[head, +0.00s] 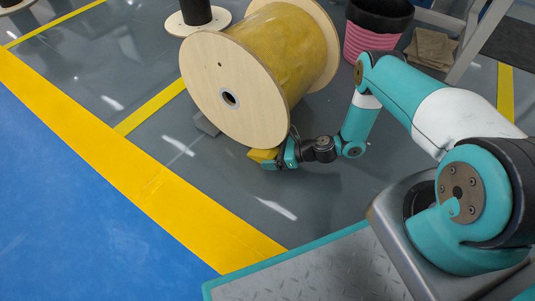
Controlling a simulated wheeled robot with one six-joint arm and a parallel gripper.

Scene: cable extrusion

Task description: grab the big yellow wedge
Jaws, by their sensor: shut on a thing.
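The yellow wedge (262,155) is on the floor side of the large cable drum, at the foot of its near wooden flange. My gripper (276,159) reaches it from the right and is shut on it. The jaws hide part of the wedge. I cannot tell whether the wedge touches the drum or the floor.
The large wooden drum (235,95) with yellow cable stands just behind the wedge. A grey block (205,124) sits at the drum's left foot. A smaller black spool (196,14), a pink ribbed bin (372,38) and folded brown sacks (431,48) stand behind. The grey floor in front is clear.

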